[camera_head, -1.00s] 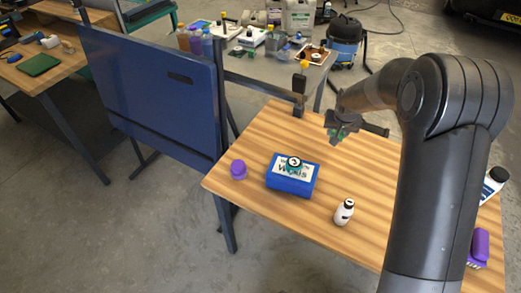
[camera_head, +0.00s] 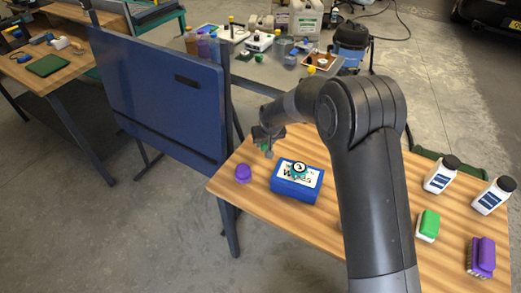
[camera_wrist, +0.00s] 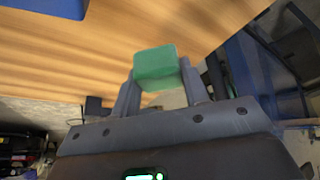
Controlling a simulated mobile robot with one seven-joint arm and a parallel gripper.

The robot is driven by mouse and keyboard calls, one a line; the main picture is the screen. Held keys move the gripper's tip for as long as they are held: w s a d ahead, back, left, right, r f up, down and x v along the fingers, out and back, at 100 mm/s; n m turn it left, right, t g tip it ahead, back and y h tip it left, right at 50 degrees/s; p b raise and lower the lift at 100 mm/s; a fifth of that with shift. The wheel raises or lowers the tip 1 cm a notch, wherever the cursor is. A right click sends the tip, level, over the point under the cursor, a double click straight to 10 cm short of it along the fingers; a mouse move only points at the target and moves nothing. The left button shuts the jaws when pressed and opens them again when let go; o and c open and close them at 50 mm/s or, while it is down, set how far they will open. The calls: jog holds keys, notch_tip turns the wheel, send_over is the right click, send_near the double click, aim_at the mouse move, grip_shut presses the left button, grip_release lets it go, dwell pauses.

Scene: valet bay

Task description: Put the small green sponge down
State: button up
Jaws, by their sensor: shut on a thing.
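My gripper (camera_head: 267,142) is over the far left part of the wooden table (camera_head: 238,165), behind the blue box. In the wrist view my gripper (camera_wrist: 158,85) is shut on a small green sponge (camera_wrist: 156,64), which sits between the two fingers. In the head view the sponge is only a trace of green at the fingers. The wrist view shows wood grain behind the sponge and the table's edge to its right. The height above the table is hard to judge.
A blue box (camera_head: 290,191) labelled wipes, with a small round item on top, and a purple item (camera_head: 243,174) stand near my gripper. A green-and-white block (camera_head: 428,226), purple brush (camera_head: 481,257) and white bottles (camera_head: 441,174) are at the right. A blue panel (camera_head: 160,95) stands left.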

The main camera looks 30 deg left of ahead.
aim_at(261, 148)
jog(key=shift+s+a+f, duration=0.2)
jog(key=shift+a+f, duration=0.5)
jog(key=shift+a, duration=0.3)
jog(key=shift+f, duration=1.9)
jog(key=shift+f, duration=0.15)
jog(key=o, duration=0.9)
jog(key=shift+o, duration=0.2)
jog(key=shift+s+d+r, duration=0.1)
jog(key=shift+r, duration=0.5)
jog(key=v, duration=1.1)
